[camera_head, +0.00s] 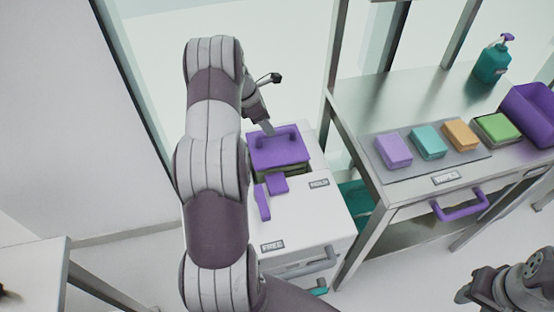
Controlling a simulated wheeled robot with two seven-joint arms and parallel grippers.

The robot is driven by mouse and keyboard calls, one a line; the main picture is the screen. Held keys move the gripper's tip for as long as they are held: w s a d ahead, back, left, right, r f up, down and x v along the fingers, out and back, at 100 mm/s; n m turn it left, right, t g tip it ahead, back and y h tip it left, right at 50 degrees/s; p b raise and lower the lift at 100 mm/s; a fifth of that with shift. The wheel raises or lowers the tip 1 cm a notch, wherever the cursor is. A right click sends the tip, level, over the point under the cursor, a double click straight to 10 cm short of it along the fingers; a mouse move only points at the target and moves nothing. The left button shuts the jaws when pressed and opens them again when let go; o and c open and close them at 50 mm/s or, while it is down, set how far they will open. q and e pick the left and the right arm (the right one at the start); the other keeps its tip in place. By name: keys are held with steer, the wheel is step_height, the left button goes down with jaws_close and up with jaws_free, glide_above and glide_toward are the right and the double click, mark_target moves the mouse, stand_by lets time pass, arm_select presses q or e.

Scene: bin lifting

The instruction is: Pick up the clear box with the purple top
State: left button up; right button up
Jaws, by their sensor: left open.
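The clear box with the purple top (280,148) stands on the far part of a white cabinet. Its purple lid has a raised handle, and its clear side shows only as a thin strip below the lid. My left gripper (268,129) is at the far left part of the lid, by the handle, and is open. Whether it touches the handle cannot be told. My left arm hides what lies to the left of the box. Part of my right arm (510,288) shows at the bottom right; its gripper is not in view.
Small purple pieces (277,184) lie on the white cabinet (310,205) in front of the box. A metal table (400,105) to the right holds colored blocks, a purple bin (527,112) and a teal pump bottle (492,64). Its post stands close to the cabinet.

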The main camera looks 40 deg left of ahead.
arm_select(q)
steer(key=d+f, duration=0.1)
steer(key=w+d+f, duration=0.1)
steer(key=f, duration=0.1)
steer(key=shift+f+p, duration=0.1)
steer(key=shift+p, duration=0.2)
steer(key=shift+w+f, duration=0.15)
steer(key=shift+f, duration=0.1)
steer(key=shift+w+a+f, duration=0.1)
steer(key=shift+a+f, duration=0.1)
steer(key=shift+d+r, duration=0.1)
steer(key=shift+r, duration=0.05)
jaws_close()
stand_by(0.5)
